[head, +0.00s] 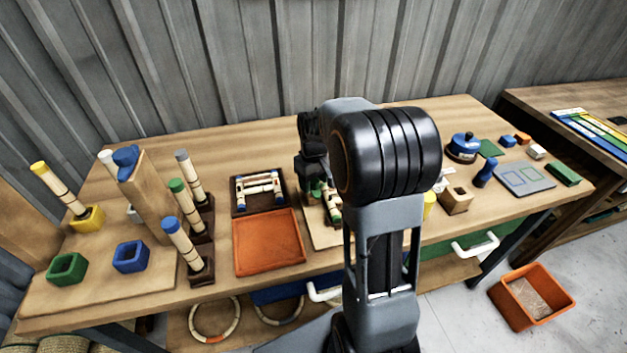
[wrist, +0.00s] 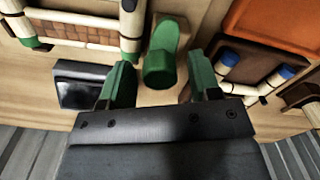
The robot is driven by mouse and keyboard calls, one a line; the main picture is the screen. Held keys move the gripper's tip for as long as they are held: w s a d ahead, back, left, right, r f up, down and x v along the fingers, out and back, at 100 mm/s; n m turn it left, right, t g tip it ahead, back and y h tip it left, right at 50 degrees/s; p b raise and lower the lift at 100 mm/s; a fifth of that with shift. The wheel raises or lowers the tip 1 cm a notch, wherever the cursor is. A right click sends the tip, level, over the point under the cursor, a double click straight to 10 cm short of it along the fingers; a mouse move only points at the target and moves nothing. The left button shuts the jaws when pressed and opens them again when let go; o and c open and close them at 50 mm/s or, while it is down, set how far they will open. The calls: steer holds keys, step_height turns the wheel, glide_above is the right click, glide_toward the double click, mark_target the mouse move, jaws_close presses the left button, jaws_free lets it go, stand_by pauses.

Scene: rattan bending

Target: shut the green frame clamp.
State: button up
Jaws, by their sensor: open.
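The green frame clamp (wrist: 161,58) shows in the wrist view as a rounded green piece on the wooden board, beside the green-ended rattan frame (wrist: 75,28). I cannot tell whether it touches the frame. My gripper (wrist: 160,66) is open, with one dark green finger on each side of the clamp's near end and a visible gap on both sides. In the head view my arm hides most of the gripper and clamp; only a bit of the rattan frame (head: 334,214) shows.
A dark block (wrist: 80,86) sits close to the left finger. The orange tray (head: 268,243) and a blue-ended rattan frame in a dark holder (head: 259,207) lie to the left on the bench. Upright rattan posts (head: 184,245) stand farther left.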

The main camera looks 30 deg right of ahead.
steer(key=shift+c, duration=0.2)
steer(key=c, duration=0.9)
steer(key=shift+m, duration=0.4)
steer(key=m, duration=0.4)
steer(key=shift+p, duration=0.3)
steer(key=m, duration=0.4)
steer(key=shift+m, duration=0.3)
steer(key=m, duration=0.4)
steer(key=shift+m+p, duration=0.35)
steer(key=shift+m, duration=2.05)
